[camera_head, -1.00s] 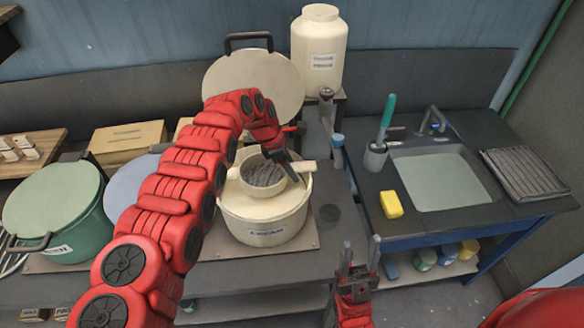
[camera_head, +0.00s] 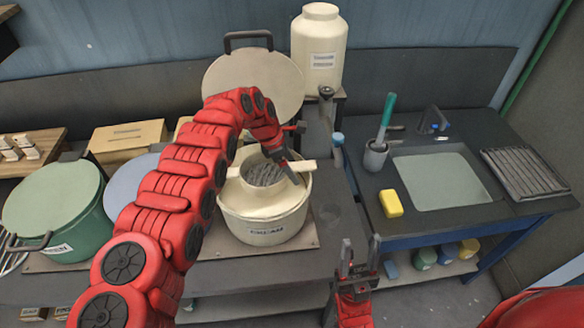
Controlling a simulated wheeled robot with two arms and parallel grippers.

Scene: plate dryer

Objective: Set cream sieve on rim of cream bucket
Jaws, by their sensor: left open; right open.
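The cream bucket (camera_head: 264,232) stands on a board on the worktop, labelled in front. The cream sieve (camera_head: 264,174), a round cup with dark mesh and side bars, sits across the top of the bucket, its bars (camera_head: 303,165) reaching toward the rim. It looks about level; whether both bars touch the rim is partly hidden by my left arm. My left gripper (camera_head: 288,168) is open at the right side of the sieve, with a finger close to its edge. My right gripper (camera_head: 359,255) is open and empty, in front of the counter, right of the bucket.
A round cream lid (camera_head: 255,85) with a dark handle leans behind the bucket. A green lidded bucket (camera_head: 60,215) stands at left. A white container (camera_head: 319,50) stands at the back. The sink (camera_head: 440,182), yellow sponge (camera_head: 391,203) and brush cup (camera_head: 375,157) are at right.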

